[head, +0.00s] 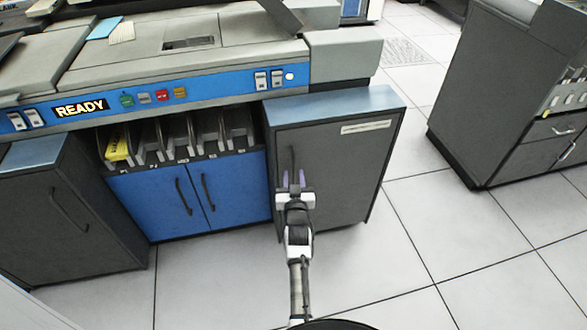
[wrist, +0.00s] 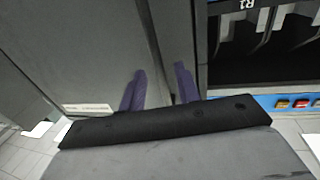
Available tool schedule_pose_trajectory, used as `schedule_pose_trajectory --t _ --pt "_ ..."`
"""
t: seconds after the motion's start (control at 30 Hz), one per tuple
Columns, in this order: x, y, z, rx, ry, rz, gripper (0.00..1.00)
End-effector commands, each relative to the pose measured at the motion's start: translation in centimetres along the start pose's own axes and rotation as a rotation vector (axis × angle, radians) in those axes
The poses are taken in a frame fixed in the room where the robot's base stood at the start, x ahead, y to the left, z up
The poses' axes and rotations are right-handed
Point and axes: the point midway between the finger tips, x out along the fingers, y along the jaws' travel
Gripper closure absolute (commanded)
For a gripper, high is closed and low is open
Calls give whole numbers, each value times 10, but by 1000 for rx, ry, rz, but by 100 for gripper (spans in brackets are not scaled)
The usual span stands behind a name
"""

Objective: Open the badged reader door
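The badged reader door (head: 340,165) is the dark grey front of the right cabinet, with a white badge (head: 366,127) at its upper right. It looks shut. Its dark upright handle (head: 291,158) is near the left edge, partly hidden by my gripper. My gripper (head: 294,180) is in front of the door at the handle. In the wrist view my two purple fingers (wrist: 160,85) are apart, with a dark bar (wrist: 152,40), seemingly the handle, running down between them. I cannot tell whether they touch it. The badge also shows in the wrist view (wrist: 88,108).
Blue double doors (head: 150,200) with two handles are left of the reader door, under several card pockets (head: 180,138). A grey cabinet (head: 70,230) with its own handle stands far left. Another grey cabinet (head: 490,110) stands at the right. The tiled floor (head: 420,230) between is clear.

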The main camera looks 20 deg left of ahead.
Motion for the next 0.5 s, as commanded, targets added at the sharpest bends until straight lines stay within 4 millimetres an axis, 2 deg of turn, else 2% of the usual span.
schedule_pose_trajectory --t 0.37,0.5 --pt "0 0 0 0 0 0 67" --pt "0 0 0 0 0 0 86"
